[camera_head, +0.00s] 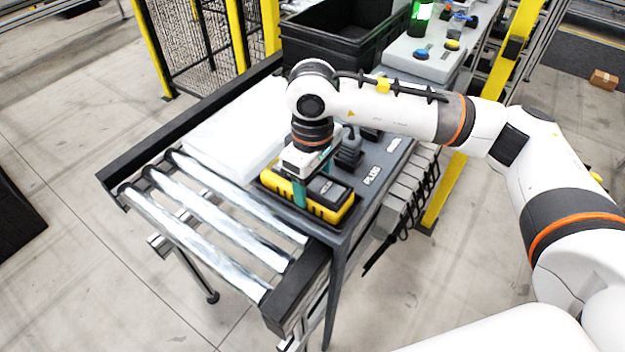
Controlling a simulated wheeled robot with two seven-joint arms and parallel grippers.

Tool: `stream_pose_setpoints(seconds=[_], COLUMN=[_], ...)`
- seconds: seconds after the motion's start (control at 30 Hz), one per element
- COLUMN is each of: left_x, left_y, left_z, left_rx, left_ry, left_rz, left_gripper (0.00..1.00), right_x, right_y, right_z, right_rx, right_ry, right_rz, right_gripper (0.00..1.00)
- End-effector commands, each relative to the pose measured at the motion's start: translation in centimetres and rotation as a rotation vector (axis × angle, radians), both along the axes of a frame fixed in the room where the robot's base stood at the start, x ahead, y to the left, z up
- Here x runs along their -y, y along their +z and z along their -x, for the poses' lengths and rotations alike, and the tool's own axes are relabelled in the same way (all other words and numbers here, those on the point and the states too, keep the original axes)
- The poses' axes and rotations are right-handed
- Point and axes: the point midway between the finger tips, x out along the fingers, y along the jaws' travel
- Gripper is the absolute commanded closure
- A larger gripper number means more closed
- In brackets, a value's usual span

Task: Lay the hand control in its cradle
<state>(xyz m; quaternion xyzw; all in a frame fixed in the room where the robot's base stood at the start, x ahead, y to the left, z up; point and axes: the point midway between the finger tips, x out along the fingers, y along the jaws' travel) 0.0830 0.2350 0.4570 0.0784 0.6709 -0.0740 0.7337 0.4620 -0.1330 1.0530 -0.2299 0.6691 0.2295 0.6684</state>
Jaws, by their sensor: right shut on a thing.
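The hand control (328,193), a yellow and black block with a dark top, is at the near end of the dark grey board. My right gripper (312,176) is above it with its teal fingers pointing down, shut on it. The cradle appears to be the dark recess or rim around the yellow block, but the block and gripper mostly cover it. I cannot tell whether the hand control rests fully in it or is slightly raised. My left gripper is not in view.
The grey board (378,186) carries dark fixtures behind my gripper. A white slab (232,132) lies to the left, by the metal rollers (205,220). A black crate (340,32) and a light grey box with buttons (420,62) stand behind. Yellow posts flank the station.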

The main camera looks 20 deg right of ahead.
Motion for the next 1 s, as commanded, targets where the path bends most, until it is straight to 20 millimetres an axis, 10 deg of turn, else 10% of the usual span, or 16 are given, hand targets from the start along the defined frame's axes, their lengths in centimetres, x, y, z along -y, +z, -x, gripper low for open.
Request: stream_pose_setpoints(seconds=[0.07, 0.1, 0.23, 0.77, 1.0], left_x=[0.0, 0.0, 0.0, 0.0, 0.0], left_y=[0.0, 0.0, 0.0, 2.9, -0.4], left_z=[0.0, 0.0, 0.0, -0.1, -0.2], left_rx=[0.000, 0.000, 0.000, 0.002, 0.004], left_ry=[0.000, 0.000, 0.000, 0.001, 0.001], left_rz=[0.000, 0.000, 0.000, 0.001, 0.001], left_gripper=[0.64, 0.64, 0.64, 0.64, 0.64], right_x=[0.0, 0.0, 0.0, 0.0, -0.1], right_y=[0.1, 0.0, 0.0, 2.1, 7.1], right_z=[0.0, 0.0, 0.0, 0.0, -0.1], right_rx=[0.002, 0.001, 0.001, 0.002, 0.007], right_ry=[0.000, 0.000, 0.000, 0.000, 0.000], right_rz=[-0.001, -0.001, -0.001, -0.001, -0.002], right_gripper=[0.72, 0.35, 0.17, 0.17, 0.17])
